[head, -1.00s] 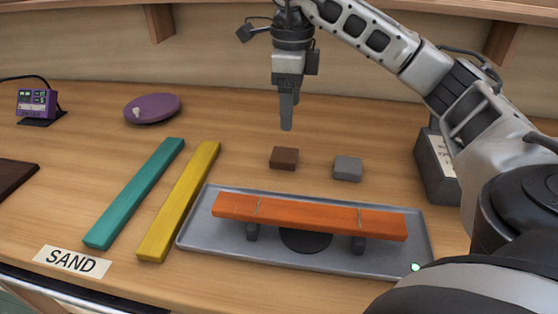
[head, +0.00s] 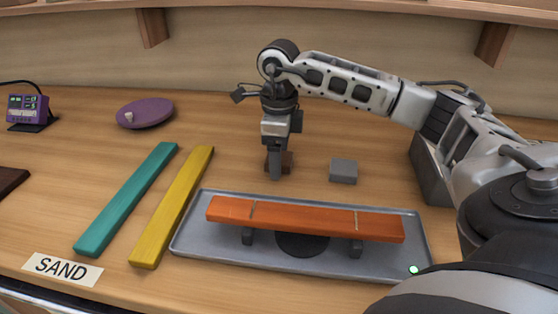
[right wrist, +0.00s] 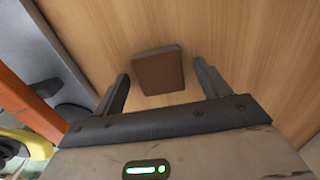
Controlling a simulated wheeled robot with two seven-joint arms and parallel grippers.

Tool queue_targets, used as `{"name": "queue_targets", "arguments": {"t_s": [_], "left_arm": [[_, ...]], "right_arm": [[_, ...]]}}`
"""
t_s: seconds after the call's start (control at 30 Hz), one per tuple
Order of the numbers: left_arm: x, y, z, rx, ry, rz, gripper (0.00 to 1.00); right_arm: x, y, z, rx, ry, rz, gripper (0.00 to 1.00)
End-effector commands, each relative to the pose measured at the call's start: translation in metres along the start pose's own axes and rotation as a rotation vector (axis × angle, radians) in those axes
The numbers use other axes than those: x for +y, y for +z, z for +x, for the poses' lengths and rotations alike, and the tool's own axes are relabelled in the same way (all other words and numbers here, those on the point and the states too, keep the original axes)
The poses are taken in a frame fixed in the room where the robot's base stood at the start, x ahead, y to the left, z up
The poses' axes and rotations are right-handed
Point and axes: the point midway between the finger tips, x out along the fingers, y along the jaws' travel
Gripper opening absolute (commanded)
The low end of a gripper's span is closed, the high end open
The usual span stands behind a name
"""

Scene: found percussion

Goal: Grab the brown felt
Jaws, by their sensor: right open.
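The brown felt (head: 287,160) is a small dark brown block on the wooden bench, behind the grey tray. In the head view my right gripper (head: 276,177) points down in front of it and hides part of it. In the right wrist view the brown felt (right wrist: 158,70) lies flat on the wood, between and just beyond the two fingertips of my right gripper (right wrist: 163,80). That gripper is open, with nothing between its fingers touching them. My left gripper does not show.
A grey block (head: 343,171) lies right of the felt. The grey tray (head: 190,240) in front holds an orange bar (head: 300,218) on supports. Yellow (head: 172,205) and teal (head: 125,200) bars lie left. A purple disc (head: 145,113) and a SAND label (head: 62,269) are further left.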

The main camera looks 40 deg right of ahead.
Motion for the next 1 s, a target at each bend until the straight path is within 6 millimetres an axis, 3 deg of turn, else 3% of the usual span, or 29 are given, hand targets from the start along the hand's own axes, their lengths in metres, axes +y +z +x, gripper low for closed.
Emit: {"name": "queue_targets", "arguments": {"t_s": [0.1, 0.27, 0.3, 0.73, 0.9, 1.0], "left_arm": [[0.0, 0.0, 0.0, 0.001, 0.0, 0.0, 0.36], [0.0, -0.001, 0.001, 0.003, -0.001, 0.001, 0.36], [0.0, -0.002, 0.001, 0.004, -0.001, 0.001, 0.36], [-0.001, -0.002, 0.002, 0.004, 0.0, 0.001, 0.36], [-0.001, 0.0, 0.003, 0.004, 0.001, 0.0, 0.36], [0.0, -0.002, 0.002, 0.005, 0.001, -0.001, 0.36]], "right_arm": [[0.0, 0.0, 0.0, 0.0, 0.0, 0.0, 0.75], [0.0, 0.0, 0.0, 0.0, 0.0, 0.0, 0.31], [0.0, 0.0, 0.0, 0.0, 0.0, 0.0, 0.28], [0.0, 0.0, -0.008, -0.001, 0.0, 0.0, 0.28], [0.0, 0.001, -0.03, -0.004, -0.003, 0.0, 0.28], [0.011, 0.01, -0.048, -0.006, -0.001, -0.006, 0.28]]}}
